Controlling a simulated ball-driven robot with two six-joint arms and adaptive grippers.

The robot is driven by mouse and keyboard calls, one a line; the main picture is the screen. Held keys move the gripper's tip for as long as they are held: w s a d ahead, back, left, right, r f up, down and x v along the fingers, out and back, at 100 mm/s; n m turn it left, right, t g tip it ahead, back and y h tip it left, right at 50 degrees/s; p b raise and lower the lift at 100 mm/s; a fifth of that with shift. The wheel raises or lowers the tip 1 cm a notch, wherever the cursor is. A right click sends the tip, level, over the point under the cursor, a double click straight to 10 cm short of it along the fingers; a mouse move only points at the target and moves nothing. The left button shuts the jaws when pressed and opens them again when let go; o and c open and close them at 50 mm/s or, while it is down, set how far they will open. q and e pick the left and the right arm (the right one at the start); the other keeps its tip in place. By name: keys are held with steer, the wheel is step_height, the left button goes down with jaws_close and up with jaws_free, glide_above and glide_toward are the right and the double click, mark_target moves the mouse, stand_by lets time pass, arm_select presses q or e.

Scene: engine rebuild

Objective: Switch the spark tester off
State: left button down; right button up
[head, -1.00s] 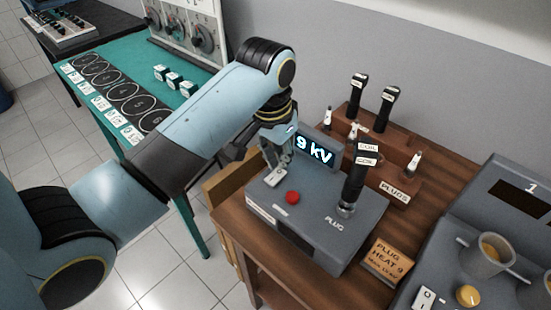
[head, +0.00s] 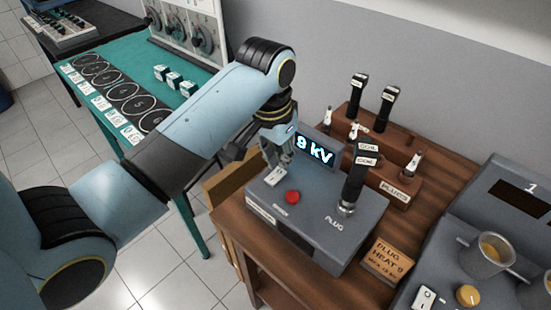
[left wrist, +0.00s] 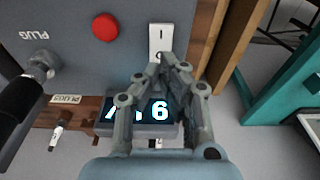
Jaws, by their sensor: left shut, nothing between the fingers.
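The spark tester (head: 315,222) is a grey box on a wooden bench, with its display (head: 314,149) lit and reading 9 kV. Its white rocker switch (head: 275,177) is on the top face, left of a red button (head: 292,197). The switch also shows in the left wrist view (left wrist: 160,36), with the red button (left wrist: 105,27) beside it. My left gripper (head: 279,168) is shut and empty, its fingertips (left wrist: 167,62) right at the display-side end of the switch, partly covering it. I cannot tell whether they touch. My right gripper is out of view.
A black coil (head: 354,185) stands upright on the tester's PLUG post. Behind is a wooden rack (head: 400,180) with coils and plugs. A PLUG HEAT 9 block (head: 388,258) lies to the right, near another grey unit (head: 500,222) with cups.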

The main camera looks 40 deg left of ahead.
mark_target(279, 172)
arm_select(q)
steer(key=shift+f, duration=0.35)
steer(key=shift+s+f+b, duration=0.1)
steer(key=shift+f+b, duration=0.3)
steer(key=shift+f, duration=0.4)
stand_by(0.4)
step_height(279, 172, up, 3)
steer(key=shift+f+p, duration=0.1)
steer(key=shift+p, duration=0.95)
steer(key=shift+r, duration=2.15)
